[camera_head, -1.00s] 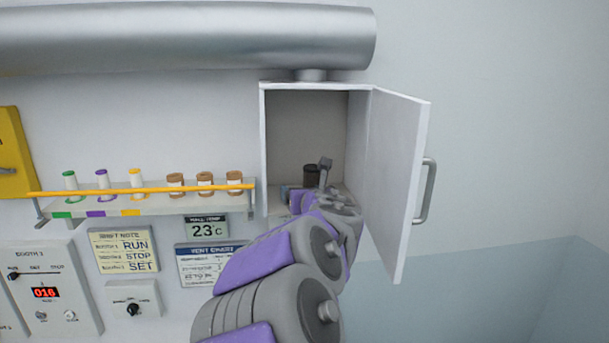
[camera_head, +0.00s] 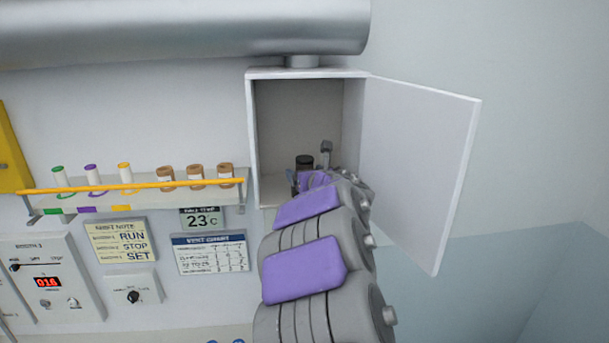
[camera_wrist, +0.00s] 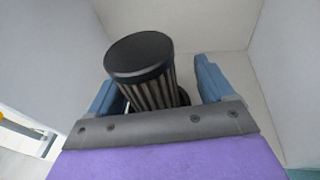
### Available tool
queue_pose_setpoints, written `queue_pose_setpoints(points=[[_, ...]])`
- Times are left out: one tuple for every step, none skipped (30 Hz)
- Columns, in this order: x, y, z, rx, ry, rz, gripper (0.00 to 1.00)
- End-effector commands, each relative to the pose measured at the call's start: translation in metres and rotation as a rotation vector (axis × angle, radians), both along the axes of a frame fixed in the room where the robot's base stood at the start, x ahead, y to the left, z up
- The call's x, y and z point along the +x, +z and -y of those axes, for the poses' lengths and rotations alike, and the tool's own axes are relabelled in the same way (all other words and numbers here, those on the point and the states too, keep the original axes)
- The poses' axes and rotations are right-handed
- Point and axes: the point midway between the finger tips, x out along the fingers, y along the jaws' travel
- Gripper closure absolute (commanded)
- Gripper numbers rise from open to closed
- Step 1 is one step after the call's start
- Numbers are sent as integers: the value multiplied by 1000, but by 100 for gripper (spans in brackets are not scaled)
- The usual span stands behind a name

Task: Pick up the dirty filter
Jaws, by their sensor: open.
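The dirty filter (camera_wrist: 143,68) is a dark cylinder with a black cap and grey-brown pleats. It stands inside the open white cabinet (camera_head: 250,140), and its dark top also shows in the head view (camera_head: 304,162). My gripper (camera_wrist: 165,95) is open, with a blue finger on each side of the filter. In the wrist view the filter sits nearer the left finger, with a clear gap to the right finger. The filter's lower part is hidden behind the gripper's palm. In the head view my arm hides most of the gripper.
The cabinet door (camera_head: 420,165) stands open to the right of my arm. A shelf (camera_head: 140,200) with several small jars and an orange rail (camera_head: 130,187) lies to the left. A large silver duct (camera_head: 180,30) runs above the cabinet.

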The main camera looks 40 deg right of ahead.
Motion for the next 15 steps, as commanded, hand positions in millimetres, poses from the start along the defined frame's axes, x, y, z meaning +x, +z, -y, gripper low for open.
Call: queue_pose_setpoints(points=[[6, 1, -2, -2, 4, 1, 18], [8, 1, -3, -3, 5, 1, 18], [10, 1, -4, -4, 4, 2, 18], [11, 1, -4, -4, 4, 2, 18], [12, 1, -5, -5, 3, 1, 18], [12, 1, -7, -8, 1, 1, 18], [13, 2, -9, -9, 2, 2, 18], [13, 2, -10, -10, 1, 2, 18], [13, 2, -11, -12, 0, 1, 18], [13, 2, -12, -12, 0, 1, 18], [13, 2, -12, -12, -1, 1, 18], [14, 1, -11, -12, -1, 0, 18], [14, 1, -10, -11, 0, 0, 18], [14, 1, -9, -10, 0, 1, 18], [14, 0, -6, -8, -1, 0, 17]])
